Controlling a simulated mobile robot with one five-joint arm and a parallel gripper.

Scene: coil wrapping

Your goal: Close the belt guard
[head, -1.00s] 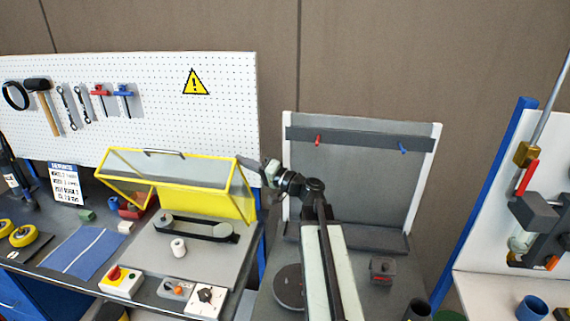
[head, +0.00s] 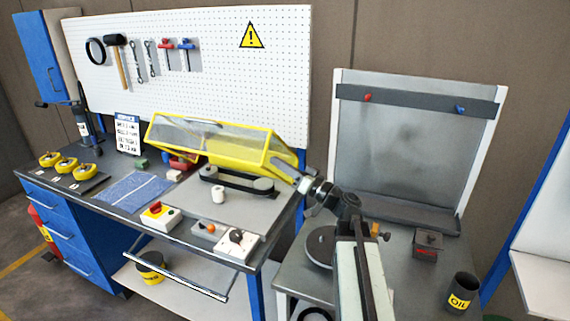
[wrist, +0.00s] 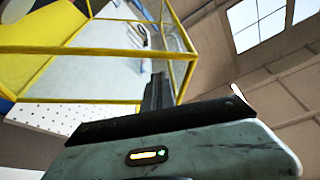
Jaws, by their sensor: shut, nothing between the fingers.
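The belt guard (head: 215,136), a yellow frame with clear panels and a handle on top, is raised and tilted over the belt drive at the right end of the workbench. The dark belt (head: 237,184) on its pulleys shows uncovered below the guard's front edge. My gripper (head: 304,184) is shut and empty at the guard's right end, close to the frame's lower right corner. In the wrist view the dark fingers (wrist: 157,92) point up beside the yellow frame (wrist: 110,50). I cannot tell whether they touch it.
A pegboard (head: 215,60) with tools is behind. A grey side table (head: 395,262) with a black oil can (head: 462,291) is at right.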

